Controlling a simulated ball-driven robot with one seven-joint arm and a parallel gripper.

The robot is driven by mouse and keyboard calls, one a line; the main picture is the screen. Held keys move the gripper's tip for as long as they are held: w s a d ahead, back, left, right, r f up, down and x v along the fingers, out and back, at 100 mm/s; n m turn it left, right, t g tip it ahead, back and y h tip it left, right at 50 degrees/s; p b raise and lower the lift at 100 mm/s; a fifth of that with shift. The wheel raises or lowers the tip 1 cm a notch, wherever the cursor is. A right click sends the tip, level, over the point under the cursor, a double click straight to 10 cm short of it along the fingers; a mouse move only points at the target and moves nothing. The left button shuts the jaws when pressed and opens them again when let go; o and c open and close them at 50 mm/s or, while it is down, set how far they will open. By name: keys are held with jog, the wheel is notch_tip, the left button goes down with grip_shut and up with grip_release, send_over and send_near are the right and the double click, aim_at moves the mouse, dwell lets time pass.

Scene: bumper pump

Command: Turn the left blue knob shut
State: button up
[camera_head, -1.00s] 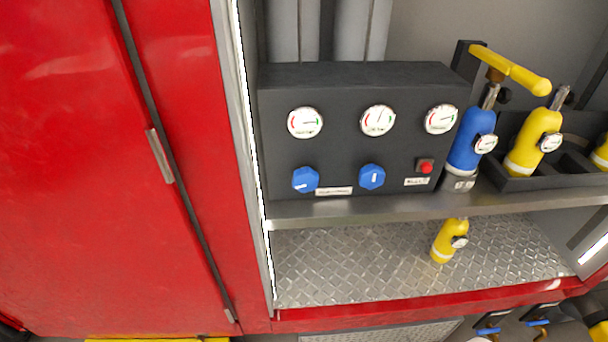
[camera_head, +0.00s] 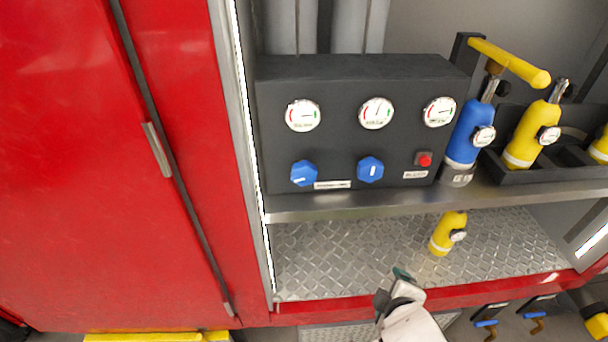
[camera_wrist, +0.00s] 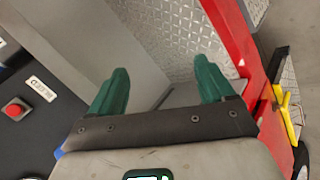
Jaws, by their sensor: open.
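The left blue knob (camera_head: 304,173) is on the front of the dark control panel (camera_head: 345,140), below the left gauge. Its white mark lies nearly level, slightly tilted. A second blue knob (camera_head: 370,169) sits to its right with its mark upright. My gripper (camera_head: 402,273) is low in the head view, in front of the lower shelf, below and right of both knobs and apart from them. In the wrist view my gripper (camera_wrist: 162,88) has two green fingers wide apart with nothing between them.
A red button (camera_head: 424,160) is right of the knobs and also shows in the wrist view (camera_wrist: 15,109). A blue cylinder (camera_head: 468,134) and yellow cylinders (camera_head: 530,135) stand right of the panel. The shelf edge (camera_head: 400,207) juts out below the panel.

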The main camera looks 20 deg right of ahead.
jog(key=w+a+r+n+t+h, duration=0.1)
jog(key=w+a+r+n+t, duration=0.35)
jog(key=w+r+n, duration=0.4)
jog(key=n+t+y, duration=0.1)
jog(key=n+t, duration=0.5)
jog(key=n, duration=0.2)
send_near(305, 179)
jog(key=shift+g, duration=0.25)
jog(key=x, duration=0.7)
jog(key=p+x, duration=0.1)
jog(key=x, duration=0.3)
jog(key=shift+r, duration=0.25)
jog(key=shift+c, duration=0.3)
jog(key=c, duration=1)
